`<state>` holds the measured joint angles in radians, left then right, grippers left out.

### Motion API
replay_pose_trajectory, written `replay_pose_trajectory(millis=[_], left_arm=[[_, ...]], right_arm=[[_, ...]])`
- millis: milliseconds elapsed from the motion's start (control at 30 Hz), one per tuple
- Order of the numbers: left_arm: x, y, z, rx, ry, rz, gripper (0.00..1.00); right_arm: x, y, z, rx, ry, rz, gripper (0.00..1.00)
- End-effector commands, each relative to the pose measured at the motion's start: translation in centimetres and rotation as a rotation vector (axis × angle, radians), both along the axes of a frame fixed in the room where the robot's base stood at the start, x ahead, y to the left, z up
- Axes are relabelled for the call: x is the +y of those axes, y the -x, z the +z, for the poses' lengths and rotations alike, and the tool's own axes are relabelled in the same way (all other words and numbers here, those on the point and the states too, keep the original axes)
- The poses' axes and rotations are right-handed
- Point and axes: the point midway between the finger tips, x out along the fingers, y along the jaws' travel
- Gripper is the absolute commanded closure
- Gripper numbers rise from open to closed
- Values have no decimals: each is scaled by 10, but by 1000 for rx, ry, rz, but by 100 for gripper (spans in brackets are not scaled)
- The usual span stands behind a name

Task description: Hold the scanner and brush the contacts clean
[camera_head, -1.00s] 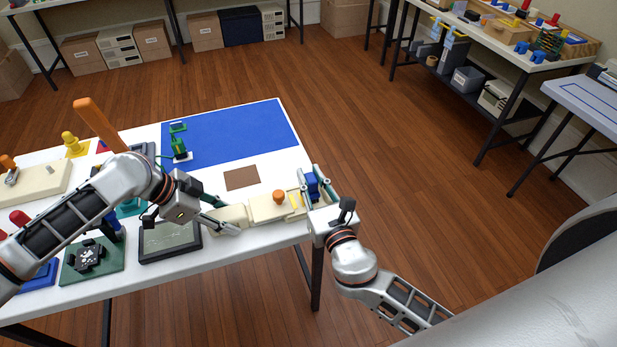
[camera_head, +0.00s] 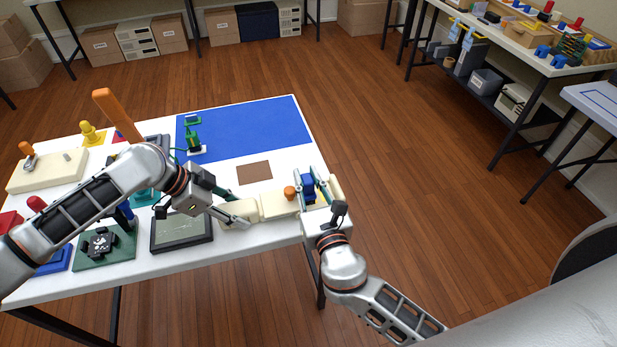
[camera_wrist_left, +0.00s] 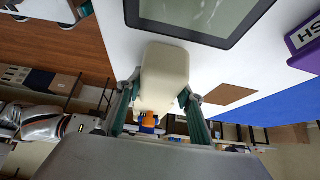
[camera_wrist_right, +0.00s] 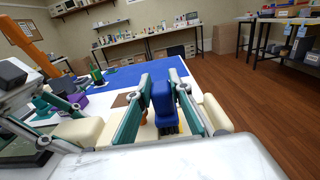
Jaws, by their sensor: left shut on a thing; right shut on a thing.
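The scanner is a long cream body (camera_head: 275,205) with an orange knob (camera_head: 290,193), lying along the table's front right edge. My left gripper (camera_head: 240,213) is shut on its left end; the left wrist view shows the rounded cream end (camera_wrist_left: 165,70) between the fingers. My right gripper (camera_head: 311,187) is shut on a blue brush (camera_head: 308,186) above the scanner's right part. In the right wrist view the brush (camera_wrist_right: 188,103) stands between the fingers with dark bristles pointing down. Whether the bristles touch the contacts cannot be told; the fingers partly hide that area.
A dark-framed screen (camera_head: 182,231) lies left of the scanner. A brown patch (camera_head: 254,172) and a blue mat (camera_head: 245,128) lie behind. A green fixture (camera_head: 105,245) and an orange upright piece (camera_head: 110,112) stand on the left. The blue mat's right side is clear.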

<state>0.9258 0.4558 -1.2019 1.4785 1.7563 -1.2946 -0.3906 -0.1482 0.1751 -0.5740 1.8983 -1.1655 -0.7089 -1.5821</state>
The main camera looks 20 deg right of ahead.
Motion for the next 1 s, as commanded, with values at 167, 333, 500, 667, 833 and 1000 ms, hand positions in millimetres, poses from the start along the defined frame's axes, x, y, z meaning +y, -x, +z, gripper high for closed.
replay_pose_trajectory(millis=[167,333,500,667,833,1000], left_arm=[[-1,0,1,0,3,0,100],[-1,0,1,0,2,0,100],[-1,0,1,0,2,0,100],[-1,0,1,0,2,0,100],[-1,0,1,0,2,0,100],[-1,0,1,0,2,0,100]], right_arm=[[-7,0,0,-1,-1,2,100],[-20,0,-1,0,-1,2,100],[-34,0,-2,0,-1,1,100],[-40,0,-2,1,-1,1,100],[-40,0,-3,1,-1,1,100],[-37,0,-3,2,-1,1,100]])
